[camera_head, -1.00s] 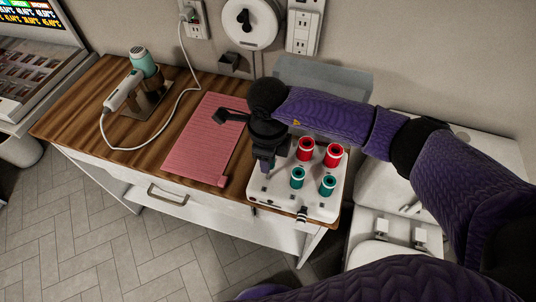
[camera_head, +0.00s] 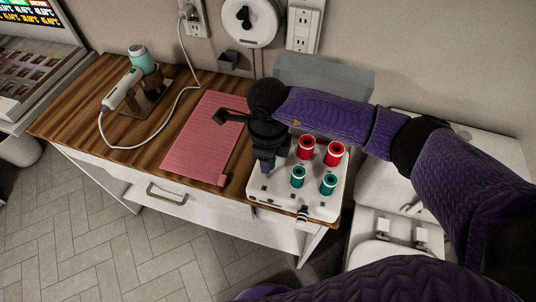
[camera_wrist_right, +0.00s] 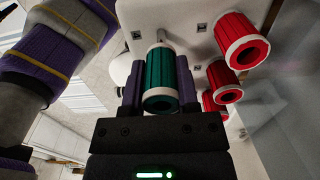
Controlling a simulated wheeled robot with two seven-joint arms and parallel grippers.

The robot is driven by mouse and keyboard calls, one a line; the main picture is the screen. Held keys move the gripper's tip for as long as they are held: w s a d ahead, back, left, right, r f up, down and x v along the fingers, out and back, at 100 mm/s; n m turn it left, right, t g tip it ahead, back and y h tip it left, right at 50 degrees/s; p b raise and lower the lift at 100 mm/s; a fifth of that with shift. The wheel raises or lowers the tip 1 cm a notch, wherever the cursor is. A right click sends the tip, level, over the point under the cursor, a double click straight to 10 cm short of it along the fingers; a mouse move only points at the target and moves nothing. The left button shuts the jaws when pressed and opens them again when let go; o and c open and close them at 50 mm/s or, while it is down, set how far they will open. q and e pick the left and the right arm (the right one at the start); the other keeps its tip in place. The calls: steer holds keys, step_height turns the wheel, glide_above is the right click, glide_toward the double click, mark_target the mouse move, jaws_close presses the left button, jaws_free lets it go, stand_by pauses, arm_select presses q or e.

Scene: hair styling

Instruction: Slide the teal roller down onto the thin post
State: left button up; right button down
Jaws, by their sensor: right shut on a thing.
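My right gripper (camera_head: 268,166) is over the left part of the white stand (camera_head: 284,205). In the right wrist view its jaws (camera_wrist_right: 159,88) are shut on the sides of a teal roller (camera_wrist_right: 160,75) with pale rims. A thin post (camera_wrist_right: 160,37) shows between the roller's far end and the stand, in line with the roller. I cannot tell whether the post tip is inside it. In the head view the held roller is hidden by the gripper. Two other teal rollers stand upright on the stand (camera_head: 298,177) (camera_head: 328,185). My left gripper is not in view.
Red rollers (camera_head: 306,148) (camera_head: 335,154) stand behind the teal ones; in the wrist view a red roller (camera_wrist_right: 237,42) is close to the right. A pink mat (camera_head: 200,140) lies left of the stand. A hair dryer (camera_head: 144,60) and a corded white tool (camera_head: 122,90) are farther left.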

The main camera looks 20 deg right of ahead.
steer(key=shift+f+b, duration=1.75)
steer(key=shift+f, duration=0.55)
steer(key=shift+c, duration=1.4)
jaws_free()
steer(key=shift+r, duration=0.15)
step_height(320, 180, up, 10)
steer(key=shift+f+p, duration=0.1)
steer(key=shift+p, duration=1.1)
